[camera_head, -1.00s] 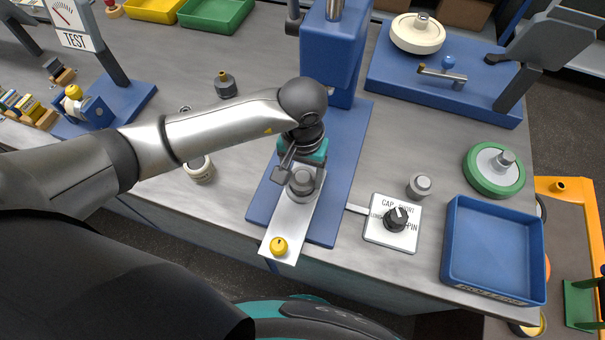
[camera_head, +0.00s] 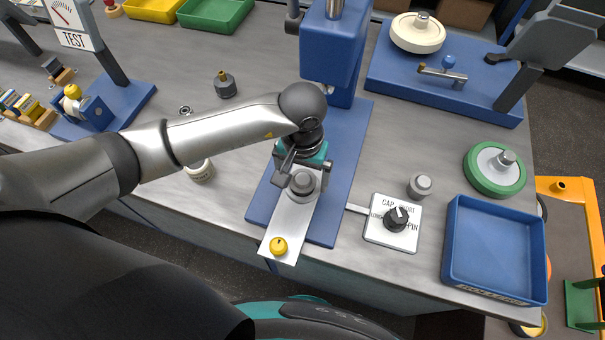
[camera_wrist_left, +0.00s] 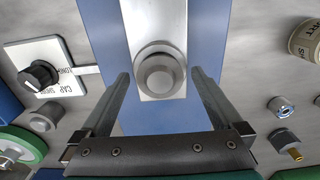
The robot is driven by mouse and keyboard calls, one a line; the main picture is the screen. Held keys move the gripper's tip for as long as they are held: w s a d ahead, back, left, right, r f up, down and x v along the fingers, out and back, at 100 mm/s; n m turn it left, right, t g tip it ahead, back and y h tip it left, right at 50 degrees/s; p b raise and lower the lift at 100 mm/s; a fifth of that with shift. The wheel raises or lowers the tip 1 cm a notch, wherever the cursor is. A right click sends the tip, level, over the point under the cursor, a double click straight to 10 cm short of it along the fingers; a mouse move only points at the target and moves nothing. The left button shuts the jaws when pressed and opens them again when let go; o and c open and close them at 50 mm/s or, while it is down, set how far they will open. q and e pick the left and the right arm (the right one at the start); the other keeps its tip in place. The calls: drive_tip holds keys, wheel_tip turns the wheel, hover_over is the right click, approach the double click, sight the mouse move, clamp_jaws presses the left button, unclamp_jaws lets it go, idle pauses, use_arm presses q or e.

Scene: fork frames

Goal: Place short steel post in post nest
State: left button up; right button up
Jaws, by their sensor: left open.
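A short grey steel post (camera_head: 302,182) stands upright on the white slide plate (camera_head: 291,222) of the blue press. In the left wrist view the post (camera_wrist_left: 160,75) shows from above as a disc inside a wider round rim. This rim seems to be the post nest, but I cannot tell how deep the post sits. My left gripper (camera_head: 302,178) is open, pointing down at the post. In the left wrist view its two fingers (camera_wrist_left: 161,76) stand either side of the post, with visible gaps. My right gripper is not in view.
A yellow knob (camera_head: 279,246) is at the plate's front end. To the right are a white dial card (camera_head: 378,235), another grey steel piece (camera_head: 420,186), a green-rimmed wheel (camera_head: 470,172) and a blue tray (camera_head: 490,245). The press head (camera_head: 331,50) rises close behind my gripper.

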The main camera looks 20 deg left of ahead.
sight(302, 179)
use_arm(q)
drive_tip(key=shift+r, duration=0.1)
wheel_tip(302, 179, up, 12)
idle(0.4)
